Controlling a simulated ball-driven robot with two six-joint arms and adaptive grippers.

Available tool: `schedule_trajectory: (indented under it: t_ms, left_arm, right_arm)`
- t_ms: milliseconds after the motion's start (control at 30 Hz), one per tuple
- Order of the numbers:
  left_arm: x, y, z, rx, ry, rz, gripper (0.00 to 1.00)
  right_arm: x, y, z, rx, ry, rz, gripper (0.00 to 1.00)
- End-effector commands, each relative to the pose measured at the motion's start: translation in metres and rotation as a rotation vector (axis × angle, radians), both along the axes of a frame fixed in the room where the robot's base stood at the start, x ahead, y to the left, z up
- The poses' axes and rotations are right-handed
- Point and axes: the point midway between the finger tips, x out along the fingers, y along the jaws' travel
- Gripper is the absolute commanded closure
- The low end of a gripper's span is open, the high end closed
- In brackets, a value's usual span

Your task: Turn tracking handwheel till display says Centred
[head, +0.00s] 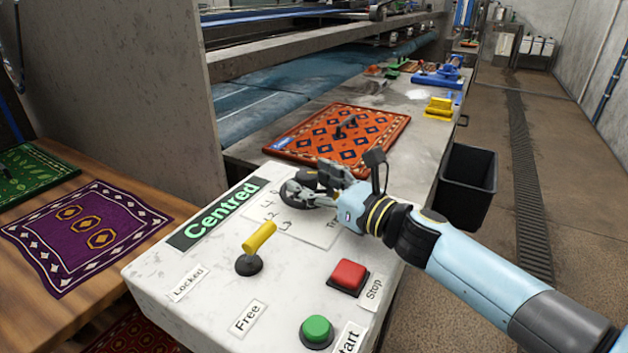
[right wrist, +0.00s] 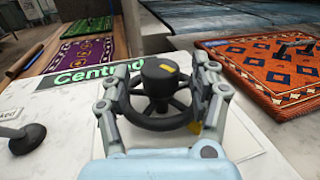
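The display (head: 213,214) on the white control box reads "Centred" in pale letters on a dark green strip. It also shows partly in the right wrist view (right wrist: 85,76), its end hidden by my finger. The dark tracking handwheel (head: 300,196) sits on the box top right of the display. In the right wrist view the handwheel (right wrist: 161,122) has spokes and a black hub with a yellow mark. My right gripper (head: 318,182) is at the wheel, one finger on each side of its rim, seemingly touching it. My left gripper is out of view.
The box also carries a yellow lever (head: 259,237), a red Stop button (head: 348,276) and a green start button (head: 317,330). An orange rug (head: 385,124) lies behind on the bench. A purple rug (head: 80,232) lies at left. A black bin (head: 466,185) stands right.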

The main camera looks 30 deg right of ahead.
Motion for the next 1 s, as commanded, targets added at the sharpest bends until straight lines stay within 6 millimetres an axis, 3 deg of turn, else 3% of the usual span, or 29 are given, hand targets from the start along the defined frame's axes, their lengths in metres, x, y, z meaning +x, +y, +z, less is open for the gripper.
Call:
schedule_trajectory:
  t_ms: [267, 700, 1000]
  left_arm:
    - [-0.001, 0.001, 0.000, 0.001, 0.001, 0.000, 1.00]
    - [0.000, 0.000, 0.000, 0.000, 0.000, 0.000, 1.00]
    - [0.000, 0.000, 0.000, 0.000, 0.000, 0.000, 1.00]
  right_arm:
    - [-0.007, -0.002, -0.001, -0.001, 0.002, 0.000, 0.38]
    - [-0.088, -0.024, -0.001, -0.002, 0.004, 0.002, 0.38]
    - [-0.114, -0.031, -0.001, -0.002, 0.004, 0.003, 0.38]
